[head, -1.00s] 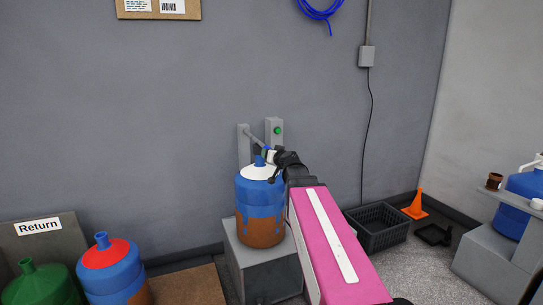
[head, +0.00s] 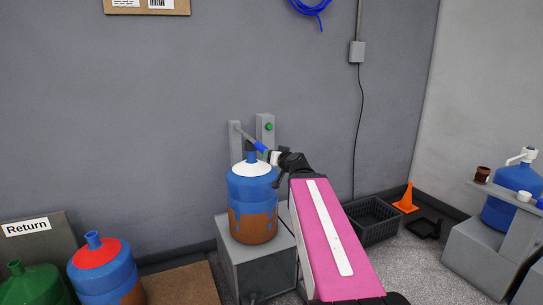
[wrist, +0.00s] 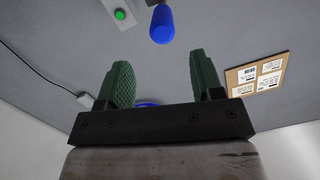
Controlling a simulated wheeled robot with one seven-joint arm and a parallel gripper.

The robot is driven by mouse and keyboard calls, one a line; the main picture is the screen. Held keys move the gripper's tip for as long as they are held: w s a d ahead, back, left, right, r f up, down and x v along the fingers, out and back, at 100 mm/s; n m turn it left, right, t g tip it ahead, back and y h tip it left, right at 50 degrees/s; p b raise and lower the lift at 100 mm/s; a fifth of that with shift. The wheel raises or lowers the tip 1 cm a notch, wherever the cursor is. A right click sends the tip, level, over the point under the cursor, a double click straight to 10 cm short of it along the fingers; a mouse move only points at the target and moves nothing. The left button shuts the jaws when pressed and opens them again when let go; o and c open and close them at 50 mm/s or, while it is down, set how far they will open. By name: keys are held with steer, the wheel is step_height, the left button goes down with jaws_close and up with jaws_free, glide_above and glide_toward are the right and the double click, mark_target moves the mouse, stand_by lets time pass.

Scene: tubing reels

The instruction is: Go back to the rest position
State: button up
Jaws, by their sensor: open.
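My gripper (head: 272,157) is open and empty in the head view, just right of a blue lever grip (head: 261,147). In the wrist view my gripper's two green fingers (wrist: 162,78) stand apart, and the blue grip (wrist: 162,25) shows beyond them, apart from them. The grip is on the end of a grey bar from a two-post stand with a green button (head: 268,127). The button also shows in the wrist view (wrist: 119,14). Below the grip, a blue and brown jug with a white top (head: 252,205) stands upright on a grey block (head: 258,262).
A red-topped blue jug (head: 98,268) and a green jug (head: 30,285) stand left by the Return board (head: 50,240). Right are a black crate (head: 375,234), an orange cone (head: 405,201) and another blue jug (head: 507,200) at a grey stand.

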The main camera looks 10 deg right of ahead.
steer(key=s+a+f+n+g+y, duration=0.1)
steer(key=a+f+g, duration=0.2)
steer(key=f, duration=0.4)
steer(key=s+a+f+g, duration=0.2)
steer(key=f, duration=0.5)
steer(key=s+f+g+h, duration=0.2)
steer(key=s+f+g, duration=0.3)
steer(key=f, duration=0.6)
steer(key=s+f+g+h, duration=0.3)
steer(key=s+f+g, duration=0.3)
steer(key=s+f, duration=0.3)
steer(key=shift+s+f+m, duration=0.35)
steer(key=shift+f+m, duration=0.05)
steer(key=shift+f, duration=0.5)
steer(key=shift+d, duration=0.1)
